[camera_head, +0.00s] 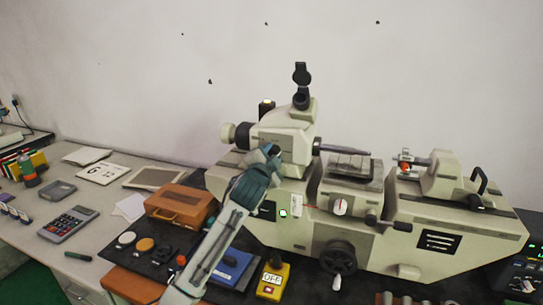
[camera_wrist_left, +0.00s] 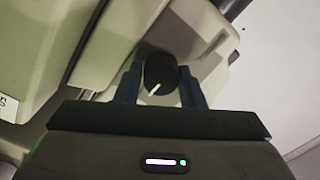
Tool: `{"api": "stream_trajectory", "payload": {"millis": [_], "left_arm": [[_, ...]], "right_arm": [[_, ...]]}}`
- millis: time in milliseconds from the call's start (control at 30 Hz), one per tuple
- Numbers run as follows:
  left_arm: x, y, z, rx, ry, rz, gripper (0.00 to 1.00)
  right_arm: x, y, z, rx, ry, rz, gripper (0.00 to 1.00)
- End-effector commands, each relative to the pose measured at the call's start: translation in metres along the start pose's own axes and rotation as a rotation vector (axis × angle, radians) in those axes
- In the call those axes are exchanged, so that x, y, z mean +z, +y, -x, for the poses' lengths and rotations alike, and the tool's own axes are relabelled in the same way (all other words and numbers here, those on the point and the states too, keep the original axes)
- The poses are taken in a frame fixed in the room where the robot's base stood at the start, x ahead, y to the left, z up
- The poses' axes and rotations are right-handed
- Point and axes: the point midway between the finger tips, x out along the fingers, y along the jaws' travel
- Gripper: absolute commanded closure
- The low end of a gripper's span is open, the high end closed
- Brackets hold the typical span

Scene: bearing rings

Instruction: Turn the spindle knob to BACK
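The dark round spindle knob (camera_wrist_left: 160,72) with a white pointer line shows in the left wrist view. Its pointer slants to the lower left in that picture. My left gripper (camera_wrist_left: 161,85) has one finger on each side of the knob, with little or no gap; I cannot tell whether they press on it. In the head view my left gripper (camera_head: 270,158) is at the front of the pale headstock (camera_head: 290,130) of the lathe-like machine and hides the knob. No BACK label is readable. My right gripper is not in view.
The machine's carriage (camera_head: 349,178), black handwheel (camera_head: 336,258) and tailstock (camera_head: 440,172) lie to the right. A brown case (camera_head: 180,205), a calculator (camera_head: 68,224) and a yellow box marked OFF (camera_head: 272,281) are on the bench. The wall behind is bare.

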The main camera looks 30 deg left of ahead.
Motion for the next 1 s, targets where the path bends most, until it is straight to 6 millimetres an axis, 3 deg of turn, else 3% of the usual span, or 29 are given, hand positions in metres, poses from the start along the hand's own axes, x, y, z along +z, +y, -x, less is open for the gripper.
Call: {"api": "stream_trajectory", "payload": {"millis": [33,100,133,567,1000], "left_arm": [[0.0001,0.0,0.0001,0.0,0.0,0.0,0.75],[0.0001,0.0001,0.0002,0.0,0.0,0.0,0.89],[0.0001,0.0001,0.0002,0.0,0.0,0.0,0.89],[0.0,0.0,0.0001,0.005,-0.004,0.094,0.89],[0.0002,-0.0005,0.0,0.024,-0.018,0.47,0.89]], "right_arm": [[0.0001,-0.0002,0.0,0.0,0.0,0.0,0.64],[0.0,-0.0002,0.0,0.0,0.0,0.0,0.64],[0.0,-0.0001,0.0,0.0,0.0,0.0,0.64],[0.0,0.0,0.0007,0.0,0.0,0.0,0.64],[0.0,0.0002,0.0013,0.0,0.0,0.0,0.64]]}}
